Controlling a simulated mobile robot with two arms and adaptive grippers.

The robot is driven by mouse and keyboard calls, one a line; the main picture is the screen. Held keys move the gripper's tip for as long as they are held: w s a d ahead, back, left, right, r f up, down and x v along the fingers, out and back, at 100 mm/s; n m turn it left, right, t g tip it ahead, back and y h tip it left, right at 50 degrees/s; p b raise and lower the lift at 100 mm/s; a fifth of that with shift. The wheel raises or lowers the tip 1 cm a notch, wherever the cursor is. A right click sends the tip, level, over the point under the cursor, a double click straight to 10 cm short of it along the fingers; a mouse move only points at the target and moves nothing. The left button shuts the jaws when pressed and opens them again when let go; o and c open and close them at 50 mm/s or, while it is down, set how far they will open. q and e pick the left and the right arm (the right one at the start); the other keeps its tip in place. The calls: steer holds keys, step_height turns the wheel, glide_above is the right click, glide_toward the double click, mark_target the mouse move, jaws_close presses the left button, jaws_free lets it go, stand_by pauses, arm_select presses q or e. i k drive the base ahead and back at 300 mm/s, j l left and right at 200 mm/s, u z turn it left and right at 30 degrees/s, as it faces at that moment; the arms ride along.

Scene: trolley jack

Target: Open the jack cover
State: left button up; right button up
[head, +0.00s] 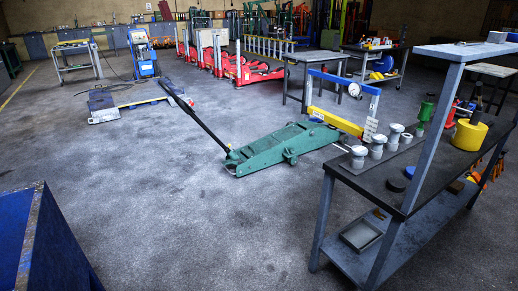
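A green trolley jack (270,150) stands on the floor near the middle of the head view. Its long dark handle (198,117) slants up and to the left from the jack's left end. The jack's top looks like a closed green surface; I cannot make out a separate cover or its edge. Part of the jack's right end is close to the workbench and hard to make out. Neither of my grippers is in view, so nothing of mine is seen touching the jack.
A dark workbench (345,175) with metal cups (377,147) and a yellow pot (468,136) stands at the right. A blue box-like unit (35,245) fills the lower left corner. A blue-and-yellow frame (340,123) stands behind the jack. The floor left and in front is clear.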

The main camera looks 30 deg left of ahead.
mark_target(251, 151)
steer(key=i+u, duration=0.45)
steer(key=i, duration=0.3)
steer(key=i+j+u, duration=0.3)
steer(key=i+u, duration=0.15)
steer(key=i, duration=0.2)
steer(key=i+u, duration=0.45)
steer(key=i, duration=0.2)
steer(key=i+l+u, duration=0.15)
steer(key=i+u, duration=0.35)
steer(key=i, duration=0.2)
steer(key=i+l+z, duration=0.1)
steer(key=i+z, duration=0.25)
steer(key=i, duration=0.15)
steer(key=i+z, duration=0.35)
steer(key=i+j+z, duration=0.2)
steer(key=i+z, duration=0.15)
steer(key=i, duration=0.25)
